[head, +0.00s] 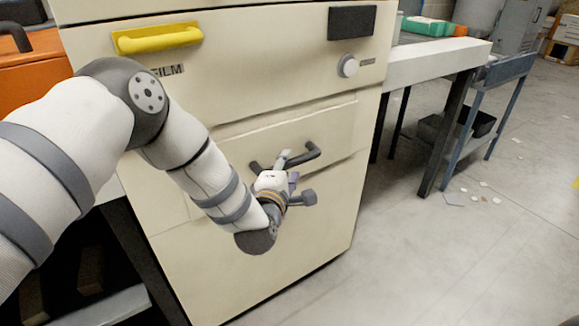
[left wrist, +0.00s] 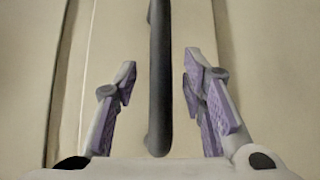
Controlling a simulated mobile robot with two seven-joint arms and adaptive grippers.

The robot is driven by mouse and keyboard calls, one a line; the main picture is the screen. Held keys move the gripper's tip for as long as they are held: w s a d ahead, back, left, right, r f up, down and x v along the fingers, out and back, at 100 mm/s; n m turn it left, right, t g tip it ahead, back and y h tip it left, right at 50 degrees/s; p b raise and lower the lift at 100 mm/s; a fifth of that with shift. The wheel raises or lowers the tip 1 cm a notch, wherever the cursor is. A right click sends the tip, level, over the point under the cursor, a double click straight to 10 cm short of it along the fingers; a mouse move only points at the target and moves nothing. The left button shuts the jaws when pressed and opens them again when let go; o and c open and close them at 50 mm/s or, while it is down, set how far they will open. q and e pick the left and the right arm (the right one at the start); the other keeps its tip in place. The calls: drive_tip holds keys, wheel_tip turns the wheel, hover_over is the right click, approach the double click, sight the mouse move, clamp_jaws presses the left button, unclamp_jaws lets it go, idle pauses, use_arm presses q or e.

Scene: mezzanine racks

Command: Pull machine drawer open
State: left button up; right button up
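The cream machine (head: 240,60) fills the middle of the head view. Its drawer (head: 335,130) carries a dark bar handle (head: 306,156) and looks shut or nearly so. My left gripper (head: 285,168) is at the handle, partly covering it. In the left wrist view, the handle (left wrist: 159,80) runs upright between the two purple-padded fingers of my left gripper (left wrist: 160,92). A gap shows on both sides of the handle, so the fingers are open around it and not touching it. My right gripper is not in view.
A yellow handle (head: 158,38) and a round knob (head: 348,66) are on the machine above the drawer. A white table (head: 435,62) and a blue-grey cart (head: 495,75) stand at the right. The floor (head: 450,260) at front right is clear, with small scraps farther back.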

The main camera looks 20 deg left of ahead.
use_arm(q)
drive_tip(key=shift+w+a+f, duration=0.15)
drive_tip(key=shift+w+f, duration=0.05)
drive_tip(key=shift+w, duration=0.9)
clamp_jaws()
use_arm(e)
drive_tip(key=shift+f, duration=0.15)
use_arm(q)
drive_tip(key=shift+s, duration=0.1)
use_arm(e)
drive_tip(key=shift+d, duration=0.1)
